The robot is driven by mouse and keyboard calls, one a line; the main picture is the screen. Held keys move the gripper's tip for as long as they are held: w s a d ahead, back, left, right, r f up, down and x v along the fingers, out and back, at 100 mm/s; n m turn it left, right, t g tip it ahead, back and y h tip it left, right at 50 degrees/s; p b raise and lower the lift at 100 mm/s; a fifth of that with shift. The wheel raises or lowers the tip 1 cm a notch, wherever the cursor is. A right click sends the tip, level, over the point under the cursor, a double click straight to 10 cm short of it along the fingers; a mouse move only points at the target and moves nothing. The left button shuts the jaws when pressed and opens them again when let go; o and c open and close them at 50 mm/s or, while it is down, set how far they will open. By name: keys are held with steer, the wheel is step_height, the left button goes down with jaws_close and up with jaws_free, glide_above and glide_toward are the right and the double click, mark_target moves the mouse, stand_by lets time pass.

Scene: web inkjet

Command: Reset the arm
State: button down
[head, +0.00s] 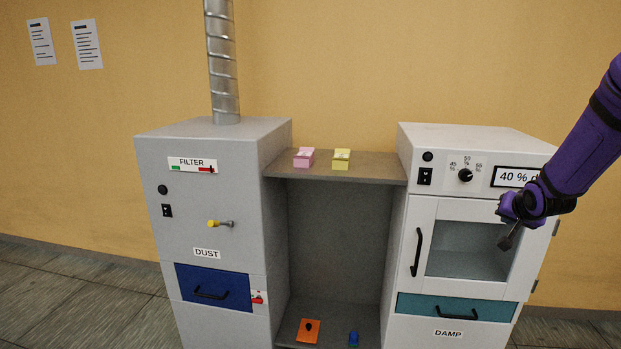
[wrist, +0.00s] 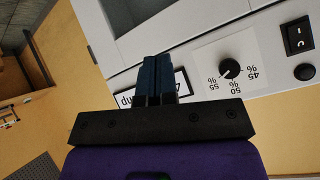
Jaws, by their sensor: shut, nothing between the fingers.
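My arm is purple and comes in from the right edge in the head view. My gripper (head: 507,241) hangs in front of the right side of the white damp cabinet (head: 410,215), near its windowed door. In the wrist view my gripper (wrist: 158,62) shows two dark fingers close together, shut and empty. Behind the fingers are the cabinet's display, partly hidden, and its black dial (wrist: 229,68). I cannot tell from the head view whether the gripper touches the cabinet.
A grey dust cabinet (head: 215,160) with a blue drawer (head: 213,287) stands at the left. A shelf (head: 375,170) between the cabinets holds a pink box (head: 304,157) and a yellow box (head: 341,159). An orange item (head: 308,331) and a blue item (head: 353,339) lie below.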

steer(key=s+a+r+n+g, duration=0.2)
steer(key=s+a+r+n, duration=0.1)
steer(key=s+a+r, duration=1.05)
steer(key=s+a+r+n+g+y, duration=0.1)
steer(key=s+a, duration=0.4)
steer(key=s, duration=0.5)
steer(key=s+a+r+n+g+y, duration=0.1)
steer(key=s+a, duration=0.4)
steer(key=s, duration=0.6)
steer(key=shift+s+r+n+y, duration=0.2)
steer(key=shift+n+y, duration=0.3)
steer(key=shift+n, duration=0.6)
